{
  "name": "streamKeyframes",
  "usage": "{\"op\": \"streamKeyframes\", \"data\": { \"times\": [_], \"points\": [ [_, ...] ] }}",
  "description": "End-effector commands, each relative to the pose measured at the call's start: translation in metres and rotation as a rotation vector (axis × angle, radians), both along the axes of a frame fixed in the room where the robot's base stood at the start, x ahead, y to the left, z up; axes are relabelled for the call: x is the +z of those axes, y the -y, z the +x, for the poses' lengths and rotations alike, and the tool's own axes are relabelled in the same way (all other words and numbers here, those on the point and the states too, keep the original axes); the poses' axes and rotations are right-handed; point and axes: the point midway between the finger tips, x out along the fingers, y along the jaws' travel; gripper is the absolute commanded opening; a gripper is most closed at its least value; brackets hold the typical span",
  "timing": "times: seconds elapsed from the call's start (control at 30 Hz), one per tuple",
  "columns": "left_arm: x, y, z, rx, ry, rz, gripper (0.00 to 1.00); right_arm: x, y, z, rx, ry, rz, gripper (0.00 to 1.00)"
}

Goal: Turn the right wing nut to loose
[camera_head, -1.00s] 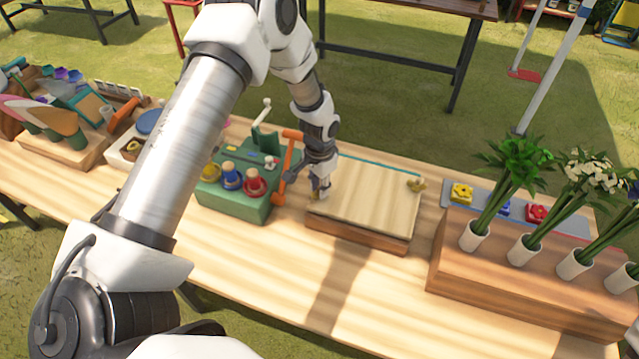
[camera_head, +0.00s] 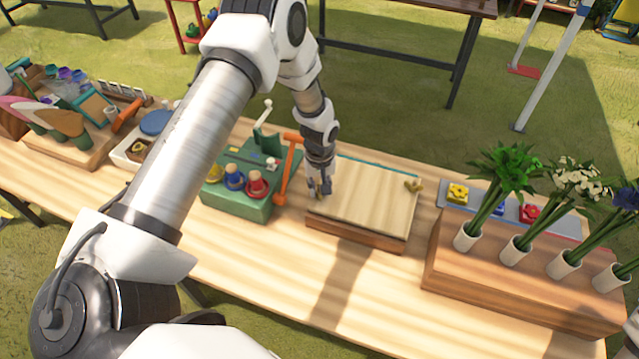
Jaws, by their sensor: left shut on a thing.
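The flower press is a flat light wooden board (camera_head: 365,205) on a thicker brown base, lying in the middle of the table. A brass wing nut (camera_head: 413,186), the right one, stands at the board's right edge with no gripper at it. My left gripper (camera_head: 319,191) points down at the board's left edge. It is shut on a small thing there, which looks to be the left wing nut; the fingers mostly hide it.
A green box (camera_head: 237,202) with colored knobs and an orange handle (camera_head: 287,170) stands close left of my left gripper. A wooden block (camera_head: 500,268) with flowers in white tubes stands on the right. The table front (camera_head: 335,290) is clear.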

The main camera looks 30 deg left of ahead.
Motion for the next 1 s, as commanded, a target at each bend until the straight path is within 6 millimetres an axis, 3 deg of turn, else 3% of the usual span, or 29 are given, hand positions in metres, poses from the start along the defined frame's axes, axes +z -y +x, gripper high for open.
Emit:
{"op": "streamKeyframes", "data": {
  "times": [1.0],
  "points": [
    [0.0,0.0,-0.002,0.928,-0.005,0.002,0.0,0.061,0.0,0.0,0.0,0.0,0.0,0.4]
  ]
}}
